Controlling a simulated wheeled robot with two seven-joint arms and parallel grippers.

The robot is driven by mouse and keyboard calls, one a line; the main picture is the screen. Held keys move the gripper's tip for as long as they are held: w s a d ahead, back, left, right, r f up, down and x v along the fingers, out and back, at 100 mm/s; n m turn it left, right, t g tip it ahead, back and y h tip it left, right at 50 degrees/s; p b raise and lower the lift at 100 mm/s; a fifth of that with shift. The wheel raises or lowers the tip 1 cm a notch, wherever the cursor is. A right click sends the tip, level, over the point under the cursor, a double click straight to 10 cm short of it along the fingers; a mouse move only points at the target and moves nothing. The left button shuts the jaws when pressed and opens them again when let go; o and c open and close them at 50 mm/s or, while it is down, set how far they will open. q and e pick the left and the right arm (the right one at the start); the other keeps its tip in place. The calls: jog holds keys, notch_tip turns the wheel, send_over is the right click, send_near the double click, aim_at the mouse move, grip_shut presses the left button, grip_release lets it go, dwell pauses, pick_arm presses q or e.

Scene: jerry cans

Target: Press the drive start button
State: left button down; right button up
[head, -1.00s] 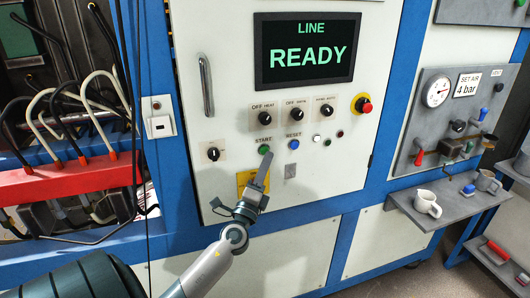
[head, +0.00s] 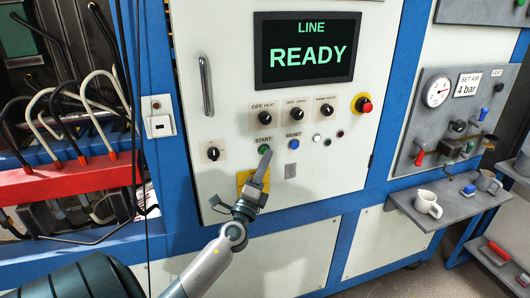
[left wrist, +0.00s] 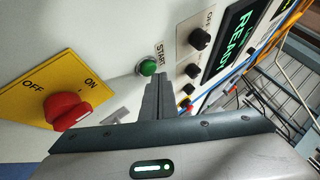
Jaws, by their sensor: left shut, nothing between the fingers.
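The green START button (head: 264,149) sits on the white cabinet panel below the OFF HEAT knob. It also shows in the left wrist view (left wrist: 148,68), just left of my fingertips. My left gripper (head: 266,154) is shut and empty, with its fingertips at the lower right edge of the green button in the head view. In the left wrist view the fingertips (left wrist: 158,80) are close beside the button; I cannot tell whether they touch it. The screen (head: 307,48) reads LINE READY. My right gripper is not in view.
The blue RESET button (head: 294,144) is right of START. A red emergency button (head: 365,105) is farther right. A red rotary switch (left wrist: 68,110) on a yellow plate lies below START. A door handle (head: 206,84) stands out at left.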

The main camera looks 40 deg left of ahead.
pick_arm(q)
jog(key=shift+w+a, duration=0.15)
jog(key=shift+a, duration=0.2)
dwell(0.7)
jog(key=shift+d, duration=0.15)
dwell(0.3)
jog(key=shift+s+d, duration=0.4)
jog(key=shift+d, duration=0.2)
jog(key=shift+s+d, duration=0.35)
jog(key=shift+d, duration=0.4)
jog(key=shift+s+d, duration=0.4)
jog(key=shift+d, duration=0.3)
jog(key=shift+s+d, duration=0.35)
jog(key=shift+d, duration=0.4)
jog(key=shift+f, duration=0.1)
